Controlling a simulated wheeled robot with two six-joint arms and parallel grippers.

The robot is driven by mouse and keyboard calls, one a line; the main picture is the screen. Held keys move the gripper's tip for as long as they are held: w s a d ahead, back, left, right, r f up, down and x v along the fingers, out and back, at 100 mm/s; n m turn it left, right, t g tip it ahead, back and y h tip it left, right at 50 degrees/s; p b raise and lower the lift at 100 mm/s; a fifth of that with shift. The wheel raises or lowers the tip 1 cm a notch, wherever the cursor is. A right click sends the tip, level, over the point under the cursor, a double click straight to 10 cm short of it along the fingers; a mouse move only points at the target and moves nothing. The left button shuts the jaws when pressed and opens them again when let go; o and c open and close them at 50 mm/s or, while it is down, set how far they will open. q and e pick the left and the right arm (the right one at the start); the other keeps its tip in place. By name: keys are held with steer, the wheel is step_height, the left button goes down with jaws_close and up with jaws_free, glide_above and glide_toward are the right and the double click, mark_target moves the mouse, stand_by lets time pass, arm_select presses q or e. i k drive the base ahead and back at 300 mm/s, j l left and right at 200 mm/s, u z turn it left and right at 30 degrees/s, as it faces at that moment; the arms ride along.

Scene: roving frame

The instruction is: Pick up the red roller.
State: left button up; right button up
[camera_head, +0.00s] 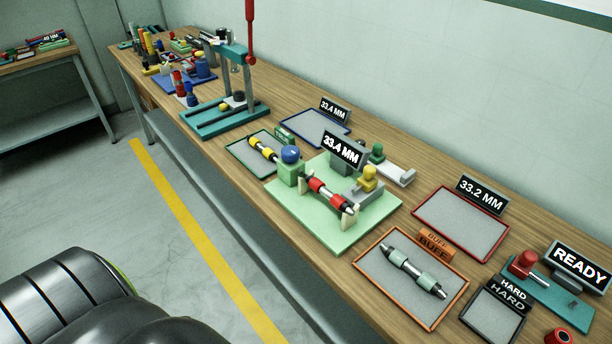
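The red roller (328,196), a shaft with red bands, rests across two pale supports on a light green gauge plate (352,228). It lies tilted down to the right in the head view, between a green block with a blue knob (290,155) and a grey block with a yellow knob (369,176). Neither of my grippers is in view, and nothing is seen touching the roller.
A yellow roller (262,149) lies in a tray left of the gauge. A pale green roller (413,272) lies in the orange BUFF tray (372,282). The red-edged tray (462,224) is empty. A teal press (225,118) stands further back. Floor (130,215) beside the bench is clear.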

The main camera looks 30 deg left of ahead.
mark_target(337, 201)
steer(key=u, duration=0.9)
